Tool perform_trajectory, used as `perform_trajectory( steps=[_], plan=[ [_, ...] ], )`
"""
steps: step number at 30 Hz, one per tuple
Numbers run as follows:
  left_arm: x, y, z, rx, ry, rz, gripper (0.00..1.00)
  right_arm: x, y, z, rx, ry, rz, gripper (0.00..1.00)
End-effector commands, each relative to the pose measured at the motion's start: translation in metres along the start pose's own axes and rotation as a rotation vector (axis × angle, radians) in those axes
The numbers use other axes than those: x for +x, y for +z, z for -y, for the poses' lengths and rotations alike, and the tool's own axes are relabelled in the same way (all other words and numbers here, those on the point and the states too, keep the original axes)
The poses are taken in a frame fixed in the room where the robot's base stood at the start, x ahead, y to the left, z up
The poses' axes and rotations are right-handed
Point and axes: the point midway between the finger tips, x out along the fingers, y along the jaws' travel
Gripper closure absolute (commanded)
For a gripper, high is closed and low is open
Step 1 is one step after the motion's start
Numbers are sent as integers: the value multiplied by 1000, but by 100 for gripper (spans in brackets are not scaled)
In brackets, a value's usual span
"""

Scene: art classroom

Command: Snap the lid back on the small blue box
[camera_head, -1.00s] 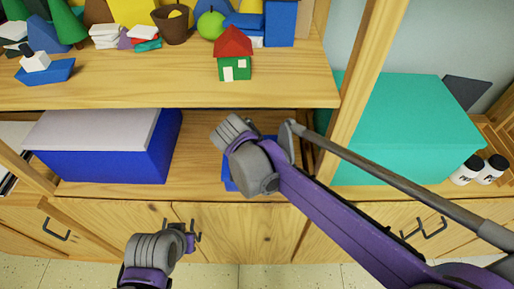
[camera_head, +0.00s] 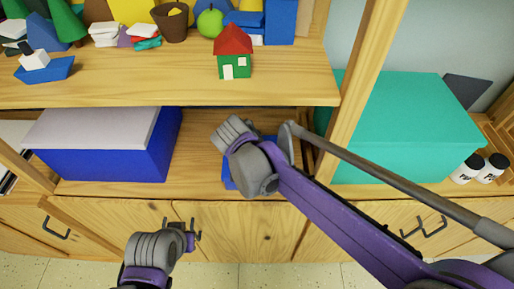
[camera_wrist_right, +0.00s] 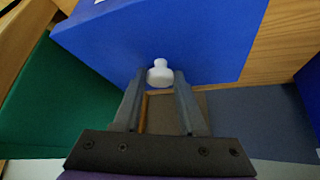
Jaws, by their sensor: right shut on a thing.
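The small blue box or its lid shows only as blue edges (camera_head: 228,172) on the lower shelf in the head view, mostly hidden behind my right wrist. In the right wrist view a flat blue lid (camera_wrist_right: 165,35) with a white knob (camera_wrist_right: 159,73) fills the upper middle. My right gripper (camera_wrist_right: 160,79) is shut on the white knob, one finger on each side. Whether the lid touches the box cannot be told.
A large blue box with a pale top (camera_head: 110,140) stands left on the lower shelf. A teal box (camera_head: 405,125) stands right, beyond a wooden upright (camera_head: 358,75), with two white jars beside it. The upper shelf (camera_head: 150,88) overhangs, holding a toy house (camera_head: 234,62) and a boat (camera_head: 45,66).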

Motion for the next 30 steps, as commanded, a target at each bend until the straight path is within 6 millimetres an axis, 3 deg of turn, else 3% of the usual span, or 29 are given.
perform_trajectory(
  steps=[11, 12, 16, 17, 23, 27, 30],
  plan=[
    [0, 0, 0, 0, 0, 0, 100, 0, 0, 0, 0, 0, 0, 100],
    [0, 0, 0, 0, 0, 0, 100, 0, 0, 0, 0, 0, 0, 52],
    [0, 0, 0, 0, 0, 0, 100, 0, 0, 0, 0, 0, 0, 29],
    [0, 0, 0, 0, 0, 0, 100, 0, 0, 0, 0, 0, 0, 24],
    [0, 0, 0, 0, 0, 0, 100, 0, 0, 0, 0, 0, 0, 24],
    [0, 0, 0, 0, 0, 0, 100, 0, 0, 0, 0, 0, 0, 1],
    [0, 0, 0, 0, 0, 0, 100, 0, 0, 0, 0, 0, 0, 0]
  ],
)
